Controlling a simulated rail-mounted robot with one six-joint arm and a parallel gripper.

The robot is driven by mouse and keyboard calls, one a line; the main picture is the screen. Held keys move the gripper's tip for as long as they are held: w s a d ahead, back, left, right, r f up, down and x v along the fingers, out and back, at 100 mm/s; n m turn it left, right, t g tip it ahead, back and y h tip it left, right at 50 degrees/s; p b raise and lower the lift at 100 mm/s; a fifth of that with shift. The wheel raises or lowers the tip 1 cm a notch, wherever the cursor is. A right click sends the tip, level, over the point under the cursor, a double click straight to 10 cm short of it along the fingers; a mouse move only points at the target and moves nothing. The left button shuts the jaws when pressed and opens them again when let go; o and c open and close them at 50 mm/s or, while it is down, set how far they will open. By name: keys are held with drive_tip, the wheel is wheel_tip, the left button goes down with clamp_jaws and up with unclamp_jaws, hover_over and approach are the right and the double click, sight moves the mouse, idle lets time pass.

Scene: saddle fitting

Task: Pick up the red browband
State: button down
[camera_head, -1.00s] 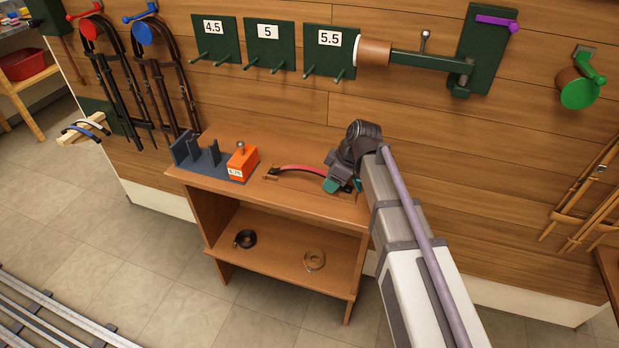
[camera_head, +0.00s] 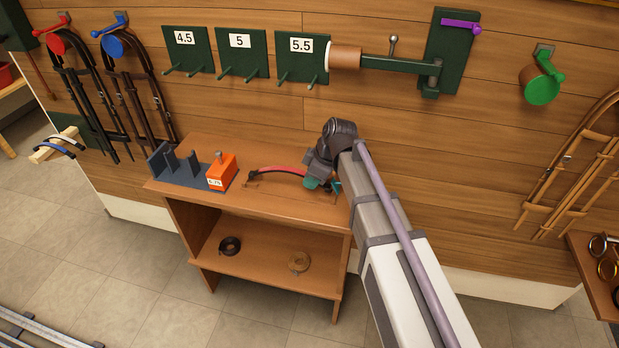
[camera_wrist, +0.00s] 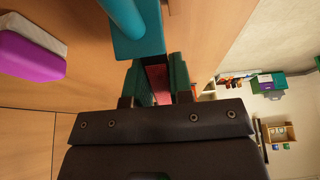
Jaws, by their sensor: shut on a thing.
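The red browband (camera_head: 282,171) is a curved red strip with a dark end, at the right part of the wooden shelf unit's top in the head view. My gripper (camera_head: 317,182) is shut on its right end. In the wrist view, a piece of the red browband (camera_wrist: 156,80) shows between the green fingers of my gripper (camera_wrist: 157,84). The rest of the strip is hidden there. I cannot tell whether the browband touches the shelf top or hangs just above it.
The shelf unit (camera_head: 190,204) also carries a grey slotted holder (camera_head: 181,171) and an orange block (camera_head: 222,172) left of the browband. Two coiled straps lie on its lower shelf. The wall behind holds bridles, numbered green racks (camera_head: 241,52) and a purple-handled bracket (camera_head: 452,45).

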wheel_tip(320, 180, up, 2)
drive_tip(key=shift+r+p, duration=0.25)
drive_tip(key=shift+p, duration=0.45)
drive_tip(key=s+a, duration=0.2)
drive_tip(key=s, duration=0.6)
drive_tip(key=s+a+f+b, duration=0.1)
drive_tip(key=s+a, duration=0.1)
drive_tip(key=s, duration=0.7)
drive_tip(key=shift+s, duration=0.3)
